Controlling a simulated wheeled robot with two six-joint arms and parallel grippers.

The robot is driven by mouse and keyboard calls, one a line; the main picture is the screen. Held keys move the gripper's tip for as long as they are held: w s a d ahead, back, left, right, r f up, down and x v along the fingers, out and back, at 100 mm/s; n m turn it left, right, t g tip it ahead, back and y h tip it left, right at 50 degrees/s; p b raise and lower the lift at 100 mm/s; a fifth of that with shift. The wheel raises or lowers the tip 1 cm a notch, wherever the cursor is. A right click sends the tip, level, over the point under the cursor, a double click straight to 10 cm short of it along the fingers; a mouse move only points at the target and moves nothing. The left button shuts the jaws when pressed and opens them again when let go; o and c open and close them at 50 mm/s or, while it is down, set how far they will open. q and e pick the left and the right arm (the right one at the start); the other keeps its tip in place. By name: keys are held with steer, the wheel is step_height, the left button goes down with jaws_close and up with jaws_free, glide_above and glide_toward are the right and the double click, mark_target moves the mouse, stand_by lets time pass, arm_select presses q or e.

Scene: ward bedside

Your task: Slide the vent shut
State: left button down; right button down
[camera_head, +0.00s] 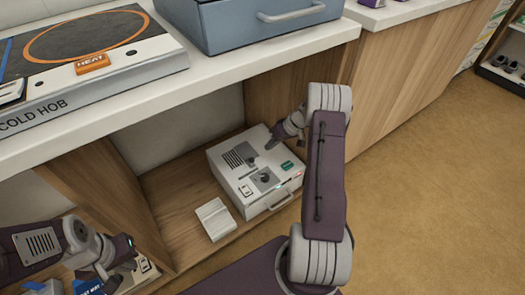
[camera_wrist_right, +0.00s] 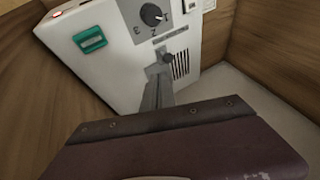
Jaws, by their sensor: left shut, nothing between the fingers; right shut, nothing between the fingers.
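A white box-shaped unit (camera_head: 222,171) stands on the lower shelf. Its top carries a dark slotted vent (camera_head: 238,157), which also shows in the right wrist view (camera_wrist_right: 181,65). A grey slider piece with a small knob appears beside the slots, partly hidden by my right fingers, so I cannot tell how far the slots are covered. My right gripper (camera_head: 269,146) is shut and empty, low over the unit's top near the vent. Its grey fingers reach toward the knob in the right wrist view (camera_wrist_right: 160,75); contact is unclear. My left gripper (camera_head: 106,274) is shut and empty at lower left.
Wooden walls and the counter (camera_head: 215,80) above enclose the shelf. Small boxes lie near my left gripper.

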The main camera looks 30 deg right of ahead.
steer(key=b, duration=0.4)
glide_above(260, 165)
step_height(260, 165, down, 8)
steer(key=shift+w+r, duration=0.1)
